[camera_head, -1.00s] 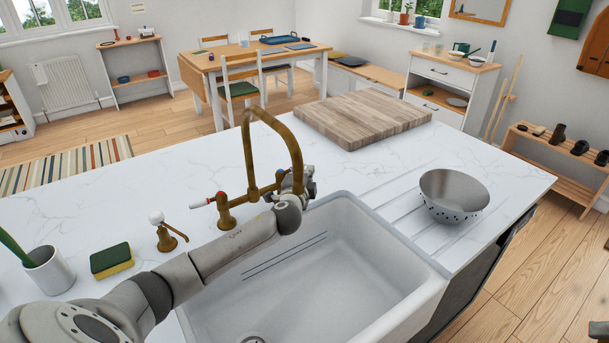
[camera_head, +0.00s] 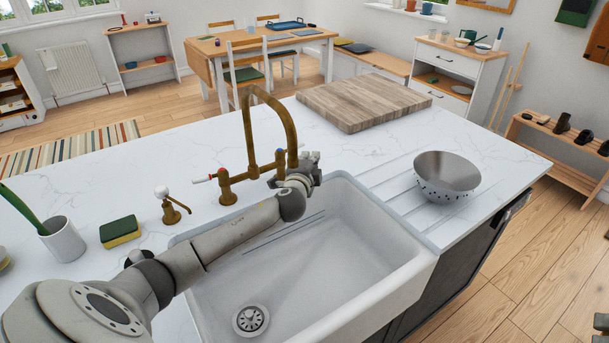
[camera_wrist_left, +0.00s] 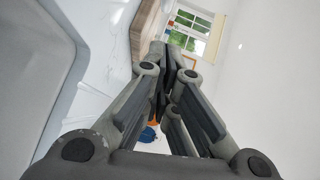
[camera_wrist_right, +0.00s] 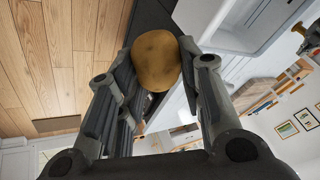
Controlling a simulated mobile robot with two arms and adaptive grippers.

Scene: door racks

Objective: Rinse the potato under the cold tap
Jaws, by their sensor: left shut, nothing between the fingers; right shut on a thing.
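The potato (camera_wrist_right: 156,61) is brown and rounded. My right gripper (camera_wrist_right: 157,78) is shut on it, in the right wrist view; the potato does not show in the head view. The brass tap (camera_head: 249,130) stands behind the white sink (camera_head: 345,235), with a high arched spout and a red-marked lever (camera_head: 205,179) on its left side. My left gripper (camera_head: 304,168) is shut and empty beside the tap's right side, hiding the right handle. Its closed fingers (camera_wrist_left: 165,65) fill the middle of the left wrist view. I see no water stream.
A metal colander (camera_head: 446,178) stands on the drainboard right of the sink. A wooden board (camera_head: 362,102) lies behind it. A sponge (camera_head: 120,231), a soap pump (camera_head: 170,207) and a white cup (camera_head: 64,240) stand left. The sink basin with its drain (camera_head: 250,319) looks empty.

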